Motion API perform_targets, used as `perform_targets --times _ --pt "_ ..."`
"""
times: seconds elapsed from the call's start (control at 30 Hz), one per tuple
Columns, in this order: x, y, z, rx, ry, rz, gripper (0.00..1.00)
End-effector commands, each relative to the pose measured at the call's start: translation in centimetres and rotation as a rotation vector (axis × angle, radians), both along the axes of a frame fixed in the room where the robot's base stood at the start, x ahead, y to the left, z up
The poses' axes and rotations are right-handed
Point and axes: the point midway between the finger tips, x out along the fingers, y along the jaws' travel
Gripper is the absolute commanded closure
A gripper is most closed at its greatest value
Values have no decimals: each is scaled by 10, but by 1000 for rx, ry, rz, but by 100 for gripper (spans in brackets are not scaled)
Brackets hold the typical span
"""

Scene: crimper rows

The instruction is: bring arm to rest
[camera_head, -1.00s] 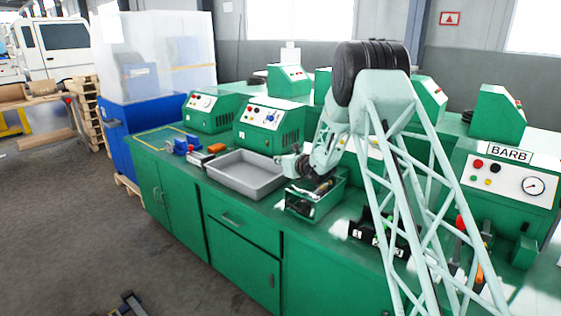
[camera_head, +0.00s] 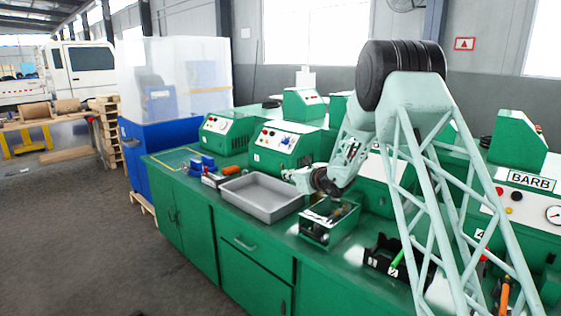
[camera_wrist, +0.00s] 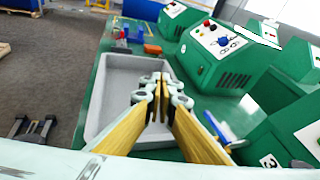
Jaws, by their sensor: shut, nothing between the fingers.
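My gripper (camera_head: 290,175) is shut and empty. It hangs above the bench between the grey tray (camera_head: 262,211) and the green open box (camera_head: 312,236). In the wrist view the fingers of my gripper (camera_wrist: 163,82) meet at their tips, with the grey tray (camera_wrist: 97,100) below them. My arm comes down from its black joint and pale green lattice column, which hides part of the bench behind it.
Green machines with knobs, such as one at the middle (camera_head: 284,150), stand along the bench back. A black holder (camera_head: 380,262) with a green-handled tool lies right of the box. Small blue and red parts (camera_head: 205,168) lie left of the tray.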

Motion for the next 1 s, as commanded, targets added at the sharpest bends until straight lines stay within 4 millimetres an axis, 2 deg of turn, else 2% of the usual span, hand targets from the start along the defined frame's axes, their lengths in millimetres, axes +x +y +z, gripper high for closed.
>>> perform_targets --times 0.03,0.1,0.4,0.73,1.0 --pt "-8 4 14 -18 -13 23 100" --pt "-19 10 29 -46 -29 58 100" --pt "-72 33 84 -167 -93 202 100" --pt "-138 53 135 -304 -164 357 100" --pt "-197 64 167 -418 -219 482 100"
